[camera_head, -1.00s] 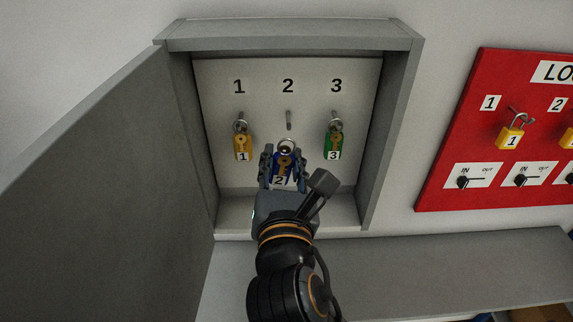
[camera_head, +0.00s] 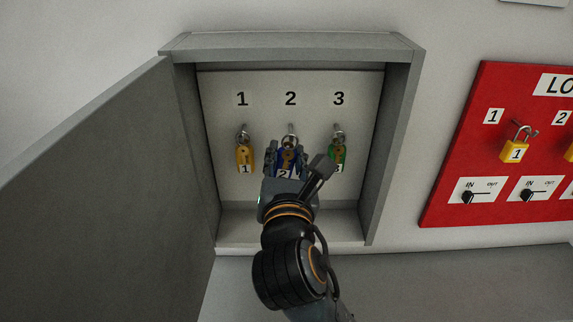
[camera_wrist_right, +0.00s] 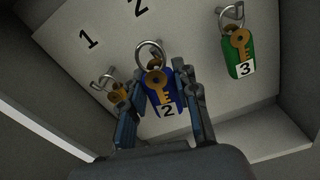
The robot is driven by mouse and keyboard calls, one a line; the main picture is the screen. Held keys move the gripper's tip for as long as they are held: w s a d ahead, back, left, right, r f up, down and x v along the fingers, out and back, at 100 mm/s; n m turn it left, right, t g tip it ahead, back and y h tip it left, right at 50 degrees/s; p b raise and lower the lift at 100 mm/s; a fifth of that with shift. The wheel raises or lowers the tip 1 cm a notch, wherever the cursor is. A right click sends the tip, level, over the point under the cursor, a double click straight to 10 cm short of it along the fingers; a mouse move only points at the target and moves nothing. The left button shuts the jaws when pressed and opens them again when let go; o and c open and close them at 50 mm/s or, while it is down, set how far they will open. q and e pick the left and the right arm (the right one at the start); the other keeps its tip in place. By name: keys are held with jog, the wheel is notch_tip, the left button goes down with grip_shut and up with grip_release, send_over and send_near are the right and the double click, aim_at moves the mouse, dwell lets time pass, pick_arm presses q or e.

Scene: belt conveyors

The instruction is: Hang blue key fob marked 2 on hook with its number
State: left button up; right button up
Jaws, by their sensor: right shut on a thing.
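The blue key fob marked 2 (camera_wrist_right: 161,93) is upright, with a brass key and a metal ring at its top. My right gripper (camera_head: 287,160) is shut on the fob, with a finger at each side; it also shows in the right wrist view (camera_wrist_right: 158,103). In the head view the ring (camera_head: 289,142) overlaps the hook under number 2 (camera_head: 291,128). I cannot tell whether the ring is around the hook or in front of it. My left gripper is not in view.
A yellow fob marked 1 (camera_head: 244,157) and a green fob marked 3 (camera_head: 337,153) hang on either side, close to my fingers. The grey cabinet (camera_head: 392,150) has side walls and an open door (camera_head: 100,190) at left. A red lockout board (camera_head: 455,150) stands right.

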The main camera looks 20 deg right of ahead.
jog(key=shift+w+d+f+b, duration=0.15)
jog(key=shift+w+b, duration=0.15)
jog(key=shift+w, duration=0.25)
jog(key=shift+w+d+f+b, duration=0.1)
jog(key=shift+w+d+b, duration=0.1)
jog(key=shift+w+b, duration=0.5)
jog(key=shift+w+p, duration=0.2)
jog(key=shift+p, duration=0.15)
jog(key=shift+w+d+f, duration=0.1)
jog(key=shift+w+f, duration=0.15)
jog(key=shift+w, duration=0.1)
jog(key=shift+d+f+p, duration=0.1)
jog(key=shift+f+p, duration=0.05)
jog(key=shift+p, duration=0.3)
jog(key=shift+f, duration=0.1)
jog(key=o, duration=1.2)
